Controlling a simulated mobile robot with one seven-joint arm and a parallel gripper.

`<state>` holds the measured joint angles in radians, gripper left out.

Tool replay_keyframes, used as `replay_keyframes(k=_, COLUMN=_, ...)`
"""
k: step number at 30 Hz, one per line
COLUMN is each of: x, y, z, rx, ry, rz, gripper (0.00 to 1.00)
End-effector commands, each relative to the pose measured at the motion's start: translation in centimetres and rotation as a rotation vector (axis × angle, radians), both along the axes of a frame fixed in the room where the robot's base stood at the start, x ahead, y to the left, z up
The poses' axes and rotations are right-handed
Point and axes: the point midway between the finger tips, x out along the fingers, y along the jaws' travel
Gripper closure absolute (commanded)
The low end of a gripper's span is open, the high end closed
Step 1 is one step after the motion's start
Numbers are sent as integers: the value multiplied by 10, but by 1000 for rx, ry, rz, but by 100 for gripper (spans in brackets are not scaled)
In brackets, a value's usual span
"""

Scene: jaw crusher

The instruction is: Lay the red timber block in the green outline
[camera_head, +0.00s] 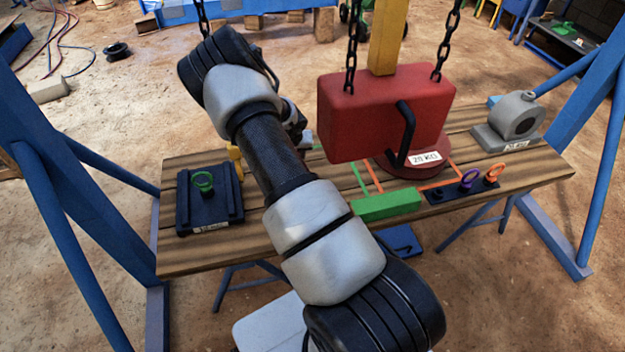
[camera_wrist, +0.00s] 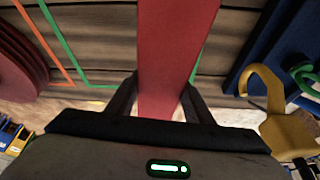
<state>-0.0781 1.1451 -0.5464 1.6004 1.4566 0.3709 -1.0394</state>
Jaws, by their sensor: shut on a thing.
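My gripper (camera_wrist: 160,100) is shut on the red timber block (camera_wrist: 172,50), with a dark finger on each side of it. The block runs from between the fingers to the top edge of the wrist view. Green outline lines (camera_wrist: 64,48) show on the planks left of the block, and a bit of green shows at its right edge. The block covers the middle of the outline. I cannot tell whether it touches the planks.
A large red box (camera_head: 370,105) hangs on chains over the plank table (camera_head: 290,245). Near it are red discs (camera_head: 415,168), orange lines (camera_head: 378,180), a green block (camera_head: 385,204) and a grey machine (camera_head: 515,118). A dark tray (camera_head: 208,212) lies left; a yellow hook (camera_wrist: 268,105) is close right of my gripper.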

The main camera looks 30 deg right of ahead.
Motion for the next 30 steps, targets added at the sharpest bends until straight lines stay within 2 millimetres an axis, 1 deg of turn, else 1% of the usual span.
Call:
replay_keyframes(k=1, x=7, y=-8, z=2, rx=-2, ry=-3, rz=46, gripper=90)
replay_keyframes(k=4, x=13, y=-12, z=1, rx=-2, ry=2, rz=106, gripper=90)
replay_keyframes(k=5, x=13, y=-13, z=-2, rx=0, ry=3, rz=115, gripper=90)
replay_keyframes(k=12, x=14, y=-13, z=-44, rx=-1, ry=5, rz=124, gripper=90)
replay_keyframes(k=19, x=14, y=-14, z=-62, rx=-2, ry=3, rz=123, gripper=90)
replay_keyframes(k=25, x=14, y=-13, z=-89, rx=-3, ry=4, rz=124, gripper=90)
replay_keyframes(k=27, x=14, y=-13, z=-94, rx=-1, ry=3, rz=123, gripper=90)
replay_keyframes(k=30, x=14, y=-13, z=-93, rx=-1, ry=2, rz=123, gripper=90)
